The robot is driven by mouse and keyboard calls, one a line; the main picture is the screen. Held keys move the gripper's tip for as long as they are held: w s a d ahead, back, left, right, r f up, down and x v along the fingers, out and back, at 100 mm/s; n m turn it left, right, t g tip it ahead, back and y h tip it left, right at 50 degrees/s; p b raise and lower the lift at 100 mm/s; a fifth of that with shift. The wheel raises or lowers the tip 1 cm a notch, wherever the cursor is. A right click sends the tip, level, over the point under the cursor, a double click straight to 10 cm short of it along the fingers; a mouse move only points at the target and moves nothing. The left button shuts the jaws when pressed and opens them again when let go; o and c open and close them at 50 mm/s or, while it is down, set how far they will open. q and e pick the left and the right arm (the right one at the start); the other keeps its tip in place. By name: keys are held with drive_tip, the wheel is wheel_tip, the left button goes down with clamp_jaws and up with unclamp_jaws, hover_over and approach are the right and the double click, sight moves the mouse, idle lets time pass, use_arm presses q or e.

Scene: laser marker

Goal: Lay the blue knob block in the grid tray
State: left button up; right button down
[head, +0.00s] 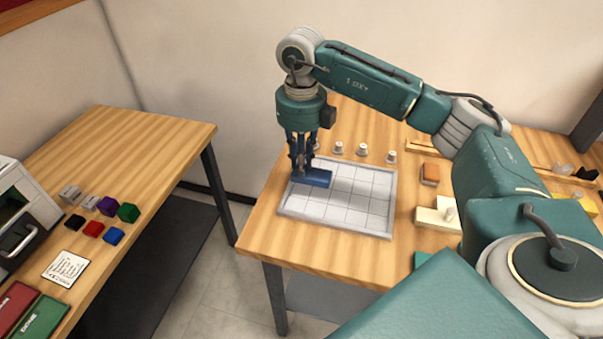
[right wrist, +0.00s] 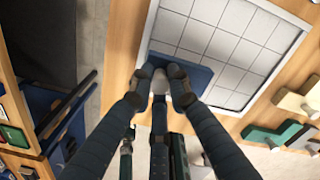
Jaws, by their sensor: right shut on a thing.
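The blue knob block (head: 318,178) is at the back left part of the grid tray (head: 336,228), a pale tray divided into square cells. My right gripper (head: 302,168) points down and is shut on the block's knob, which the fingers hide. In the right wrist view the gripper (right wrist: 165,82) is over the blue block (right wrist: 198,74), whose flat plate overlaps the corner cells of the tray (right wrist: 232,98). I cannot tell whether the block rests on the tray floor or hangs just above it. My left gripper is not in view.
Several small white knobs (head: 362,149) stand behind the tray. An orange block (head: 430,174) and a cream knob block (head: 432,219) lie to its right. A side table (head: 150,140) at left holds coloured cubes (head: 128,212) and a machine (head: 38,203). The tray's other visible cells are empty.

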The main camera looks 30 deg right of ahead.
wheel_tip(320, 180, down, 4)
drive_tip(key=shift+f+p, duration=0.1)
drive_tip(key=shift+p, duration=0.25)
drive_tip(key=shift+f, duration=0.3)
drive_tip(key=shift+f, duration=0.15)
drive_tip(key=c, duration=1.7)
unclamp_jaws()
drive_tip(key=shift+o, duration=0.2)
